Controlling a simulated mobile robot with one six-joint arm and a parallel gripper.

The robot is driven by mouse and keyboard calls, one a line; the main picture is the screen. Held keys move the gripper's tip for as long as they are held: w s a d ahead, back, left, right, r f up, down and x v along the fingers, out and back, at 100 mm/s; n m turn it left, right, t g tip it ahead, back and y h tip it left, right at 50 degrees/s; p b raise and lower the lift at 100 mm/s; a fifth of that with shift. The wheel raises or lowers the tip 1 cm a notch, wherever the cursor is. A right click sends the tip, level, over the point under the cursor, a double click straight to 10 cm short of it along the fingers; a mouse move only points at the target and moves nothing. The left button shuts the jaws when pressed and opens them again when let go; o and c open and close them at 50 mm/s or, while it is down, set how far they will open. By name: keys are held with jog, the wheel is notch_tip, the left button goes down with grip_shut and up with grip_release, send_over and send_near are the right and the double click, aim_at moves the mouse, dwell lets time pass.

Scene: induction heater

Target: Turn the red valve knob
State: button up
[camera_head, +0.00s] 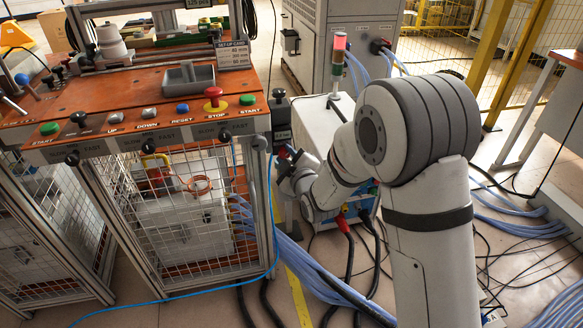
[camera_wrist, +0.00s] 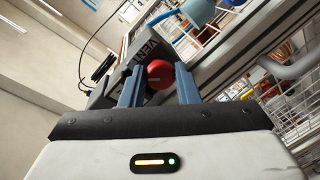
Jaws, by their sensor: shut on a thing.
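The red valve knob (camera_wrist: 159,74) shows in the wrist view, in front of a dark valve body with pale lettering (camera_wrist: 138,56). My gripper (camera_wrist: 157,80) has its two blue-grey fingers on either side of the knob and is shut on it. In the head view my gripper (camera_head: 287,163) is low beside the right front corner of the orange workbench, near a dark post-mounted unit (camera_head: 281,118). The knob is too small and covered there to make out clearly.
The orange workbench (camera_head: 130,98) carries push buttons and a red emergency stop (camera_head: 214,97). A wire-mesh cage (camera_head: 180,220) sits under it, just left of my gripper. Blue hoses (camera_head: 300,262) and black cables run along the floor. A white cabinet (camera_head: 318,125) stands behind my arm.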

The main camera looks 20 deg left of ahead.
jog(key=n+b, duration=0.2)
jog(key=n+h+b, duration=0.1)
jog(key=n+b, duration=0.1)
jog(key=b, duration=0.1)
jog(key=shift+w+a+r+n, duration=0.1)
jog(key=shift+r+n, duration=0.05)
jog(key=shift+n, duration=0.25)
jog(key=shift+r+n+t+h+b, duration=0.15)
jog(key=shift+n+t+h+b, duration=0.35)
jog(key=shift+n+b, duration=0.9)
jog(key=shift+n+p, duration=0.45)
jog(key=shift+n, duration=0.05)
jog(key=o, duration=1)
jog(key=shift+c, duration=0.2)
